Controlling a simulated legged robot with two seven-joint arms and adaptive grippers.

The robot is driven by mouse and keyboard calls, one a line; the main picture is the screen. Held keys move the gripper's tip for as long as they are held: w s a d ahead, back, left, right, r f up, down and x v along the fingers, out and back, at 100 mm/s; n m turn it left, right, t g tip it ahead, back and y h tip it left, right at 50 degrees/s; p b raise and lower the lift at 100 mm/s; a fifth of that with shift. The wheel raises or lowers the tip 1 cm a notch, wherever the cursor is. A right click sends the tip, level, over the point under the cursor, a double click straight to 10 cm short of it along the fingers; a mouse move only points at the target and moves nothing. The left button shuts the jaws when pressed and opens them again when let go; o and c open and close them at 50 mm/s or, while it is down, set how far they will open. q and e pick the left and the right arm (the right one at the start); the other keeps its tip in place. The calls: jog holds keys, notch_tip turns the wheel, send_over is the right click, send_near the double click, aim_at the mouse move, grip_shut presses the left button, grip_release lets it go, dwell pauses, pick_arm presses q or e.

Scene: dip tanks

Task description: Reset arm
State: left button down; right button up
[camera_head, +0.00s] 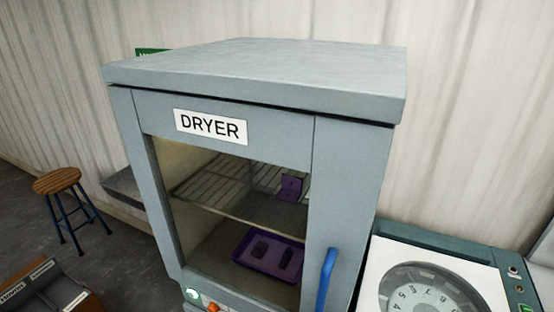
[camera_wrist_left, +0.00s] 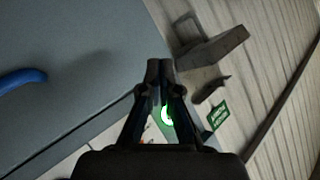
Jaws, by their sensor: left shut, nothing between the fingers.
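My left gripper (camera_wrist_left: 160,68) shows in the left wrist view with its two dark fingers together at the tips and nothing between them. Behind it is the grey front of the dryer, with a blue handle (camera_wrist_left: 22,80) at the left and a lit green button (camera_wrist_left: 167,115) partly hidden by the fingers. In the head view the dryer (camera_head: 350,165) stands closed, with its blue handle (camera_head: 326,280) at the lower right of the door. Neither gripper shows in the head view.
Behind the dryer's glass, a purple tray (camera_head: 246,262) lies low and a purple block (camera_head: 290,187) sits on the wire rack. A timer with a dial (camera_head: 425,290) stands at the right. A stool (camera_head: 57,181) stands on open floor at the left.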

pick_arm(q)
jog(key=s+d+f+g+h, duration=0.1)
jog(key=s+d+f+g, duration=0.2)
jog(key=s+f, duration=0.4)
jog(key=s+d+f+g+h+p, duration=0.1)
jog(key=s+d+f+g, duration=0.3)
jog(key=s, duration=1.1)
jog(key=s+d+f+g+h+p, duration=0.1)
jog(key=s+d+f+g+h, duration=0.2)
jog(key=s+f, duration=0.8)
jog(key=shift+d+g, duration=0.3)
jog(key=shift+d, duration=0.9)
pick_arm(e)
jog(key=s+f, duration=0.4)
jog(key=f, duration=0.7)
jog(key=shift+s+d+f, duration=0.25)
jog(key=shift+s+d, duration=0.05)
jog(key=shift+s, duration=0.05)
pick_arm(q)
jog(key=shift+f, duration=0.1)
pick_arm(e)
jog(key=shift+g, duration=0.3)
